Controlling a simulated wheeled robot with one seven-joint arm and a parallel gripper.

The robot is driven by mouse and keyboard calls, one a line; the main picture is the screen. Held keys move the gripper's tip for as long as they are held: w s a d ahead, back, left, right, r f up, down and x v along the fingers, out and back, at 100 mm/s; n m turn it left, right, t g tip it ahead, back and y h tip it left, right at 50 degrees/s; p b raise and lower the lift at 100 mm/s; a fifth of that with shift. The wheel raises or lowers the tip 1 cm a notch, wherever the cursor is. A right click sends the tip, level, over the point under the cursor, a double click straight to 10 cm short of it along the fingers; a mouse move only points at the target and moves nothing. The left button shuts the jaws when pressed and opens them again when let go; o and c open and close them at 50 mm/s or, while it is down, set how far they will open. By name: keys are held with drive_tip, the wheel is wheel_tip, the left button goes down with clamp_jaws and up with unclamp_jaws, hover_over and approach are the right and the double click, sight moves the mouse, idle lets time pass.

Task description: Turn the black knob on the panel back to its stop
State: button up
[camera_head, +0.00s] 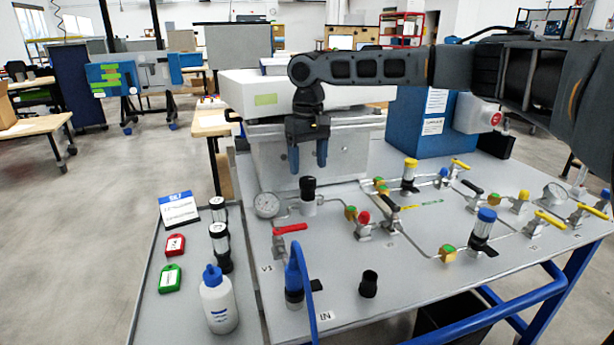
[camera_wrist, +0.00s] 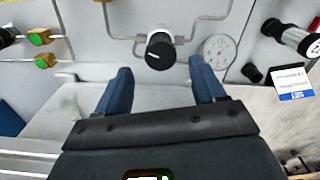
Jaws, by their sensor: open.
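The black knob (camera_head: 308,187) stands upright on a metal body on the grey panel (camera_head: 390,285), between the round gauge and the pipe fittings. In the wrist view the black knob (camera_wrist: 160,51) shows from above with a white line on its top. My gripper (camera_head: 308,166) has blue fingers pointing down and is above and behind the knob. In the wrist view my gripper (camera_wrist: 161,78) is open and empty. Its fingers are spread wider than the knob, which lies just beyond the fingertips, apart from both.
A round gauge (camera_head: 267,204) sits close left of the knob. A red-handled valve (camera_head: 290,229) and a blue hose (camera_head: 301,275) are in front. Valves and pipes fill the right. A side tray (camera_head: 190,325) holds a bottle (camera_head: 218,300), tags and vials. A white-topped analyser (camera_head: 300,98) is behind.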

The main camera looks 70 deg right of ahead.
sight(307, 179)
drive_tip(key=shift+f, duration=2.15)
drive_tip(key=shift+c, duration=0.2)
drive_tip(key=c, duration=1)
drive_tip(key=shift+r+n+p, duration=0.15)
drive_tip(key=shift+n+p, duration=0.15)
drive_tip(key=shift+p, duration=0.2)
